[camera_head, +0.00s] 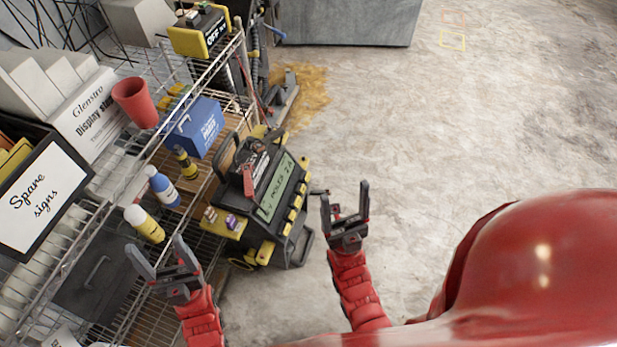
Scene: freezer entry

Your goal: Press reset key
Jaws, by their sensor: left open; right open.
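I cannot read any label marking a reset key. A red part (248,181) and a small purple part (233,221) also sit on it. My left gripper (161,258) is open and empty, left of and below the machine, beside the shelf. My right gripper (345,203) is open and empty, just right of the yellow keys and apart from them.
The wire shelf (222,62) on the left holds a red cup (135,102), a blue box (195,127), a blue bottle (162,187), a yellow bottle (145,223) and a "Spare signs" board (42,200). Concrete floor (440,130) to the right is clear. A grey block (352,20) stands at the back.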

